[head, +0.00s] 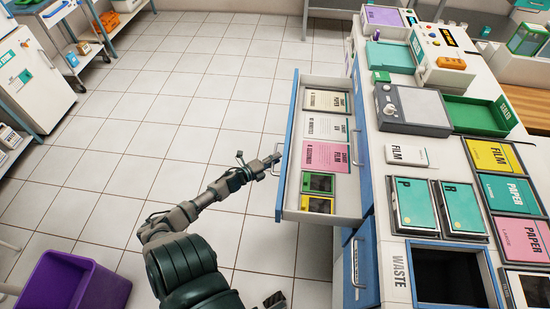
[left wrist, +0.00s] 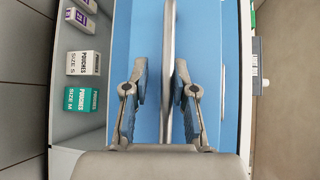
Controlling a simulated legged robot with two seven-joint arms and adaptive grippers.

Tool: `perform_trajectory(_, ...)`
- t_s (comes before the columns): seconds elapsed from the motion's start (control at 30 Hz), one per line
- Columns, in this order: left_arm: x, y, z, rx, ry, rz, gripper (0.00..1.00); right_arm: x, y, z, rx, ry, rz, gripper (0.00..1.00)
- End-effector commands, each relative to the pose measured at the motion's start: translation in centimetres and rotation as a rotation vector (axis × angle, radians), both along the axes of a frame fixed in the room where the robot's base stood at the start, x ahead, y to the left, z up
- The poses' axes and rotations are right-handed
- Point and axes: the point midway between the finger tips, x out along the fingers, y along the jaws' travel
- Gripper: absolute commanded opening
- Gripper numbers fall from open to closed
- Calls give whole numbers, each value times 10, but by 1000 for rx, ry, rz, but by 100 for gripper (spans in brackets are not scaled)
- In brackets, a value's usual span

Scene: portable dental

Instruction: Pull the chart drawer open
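A drawer (head: 291,165) with a blue front and pale walls stands out from the blue cabinet in the head view. It holds flat labelled packs; I cannot read a chart label on it. My left gripper (head: 274,160) is at the outer face of its front. In the left wrist view, the left gripper (left wrist: 160,80) is open, its two fingers on either side of a grey bar handle (left wrist: 168,30) over a blue panel. The right finger is close to the bar; the left has a clear gap. A dark piece at the bottom edge may be my right gripper (head: 275,300).
Another handle (head: 356,265) is on the blue cabinet front below. The worktop carries a grey device (head: 412,108), trays and a waste opening (head: 448,275). A purple bin (head: 75,285) stands lower left. The tiled floor left of the drawer is clear. Pouch boxes (left wrist: 83,63) show in the left wrist view.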

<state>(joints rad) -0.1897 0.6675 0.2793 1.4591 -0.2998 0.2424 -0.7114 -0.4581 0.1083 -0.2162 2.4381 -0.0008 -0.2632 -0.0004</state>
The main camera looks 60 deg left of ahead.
Motion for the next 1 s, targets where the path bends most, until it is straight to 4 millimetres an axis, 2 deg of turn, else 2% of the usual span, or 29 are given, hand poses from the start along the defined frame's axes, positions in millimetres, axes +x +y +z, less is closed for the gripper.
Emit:
perform_trajectory(0.3, 0, 1, 2, 0, -4, 0, 37, 0, 0, 0, 0, -1, 1, 40)
perform_trajectory(0.43, -9, 0, 3, 0, -4, 0, 37, -1, -1, 0, 1, -2, 1, 40)
perform_trajectory(0.8, -87, -7, 12, -1, 1, 1, 37, 0, -1, 1, 1, -2, 1, 40)
perform_trajectory(1.0, -112, -9, 16, -1, 0, 1, 37, 0, -1, 0, 1, -2, 0, 40)
